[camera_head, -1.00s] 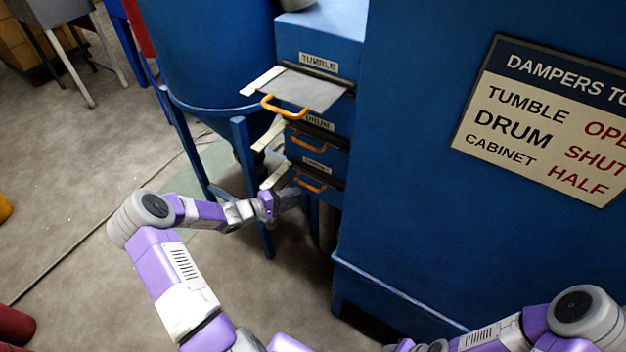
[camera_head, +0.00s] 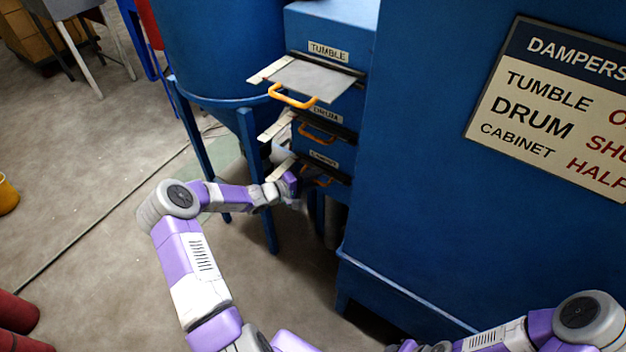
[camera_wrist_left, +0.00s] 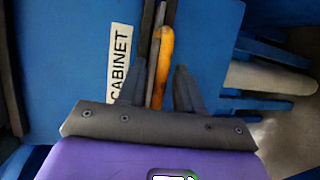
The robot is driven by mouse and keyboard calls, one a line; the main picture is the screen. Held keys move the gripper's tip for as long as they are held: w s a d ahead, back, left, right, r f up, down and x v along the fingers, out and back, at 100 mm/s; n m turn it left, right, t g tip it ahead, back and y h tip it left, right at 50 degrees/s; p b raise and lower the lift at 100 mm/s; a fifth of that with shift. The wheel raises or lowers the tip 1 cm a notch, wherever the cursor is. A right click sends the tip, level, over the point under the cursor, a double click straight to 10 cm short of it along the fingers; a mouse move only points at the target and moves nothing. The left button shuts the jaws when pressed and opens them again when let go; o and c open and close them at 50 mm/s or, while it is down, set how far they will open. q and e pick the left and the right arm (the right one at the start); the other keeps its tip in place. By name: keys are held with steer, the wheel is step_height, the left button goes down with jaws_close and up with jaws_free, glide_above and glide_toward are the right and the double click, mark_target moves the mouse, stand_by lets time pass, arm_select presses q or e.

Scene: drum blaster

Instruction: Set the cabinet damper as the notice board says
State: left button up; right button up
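The cabinet damper is the lowest of three slides; its orange handle (camera_head: 318,178) shows in the head view, partly hidden by my left gripper (camera_head: 299,190). In the left wrist view the handle (camera_wrist_left: 164,52) and a thin grey plate edge lie between the two dark fingers (camera_wrist_left: 158,88), which are apart with gaps beside the handle. The CABINET label (camera_wrist_left: 120,62) is to their left. How far this damper is out I cannot tell. The notice board (camera_head: 555,110) lists TUMBLE, DRUM and CABINET; CABINET reads HALF. My right gripper is not visible.
The tumble damper (camera_head: 312,80) above is pulled well out with its orange handle in front. The drum damper's handle (camera_head: 317,136) sits close to the blue housing. A blue stand leg (camera_head: 256,175) is left of the slides. A large blue cabinet (camera_head: 420,200) fills the right.

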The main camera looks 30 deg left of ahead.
arm_select(q)
jaws_close()
steer(key=s+p, duration=0.1)
steer(key=s, duration=0.4)
steer(key=shift+a, duration=0.2)
steer(key=shift+o, duration=0.8)
jaws_free()
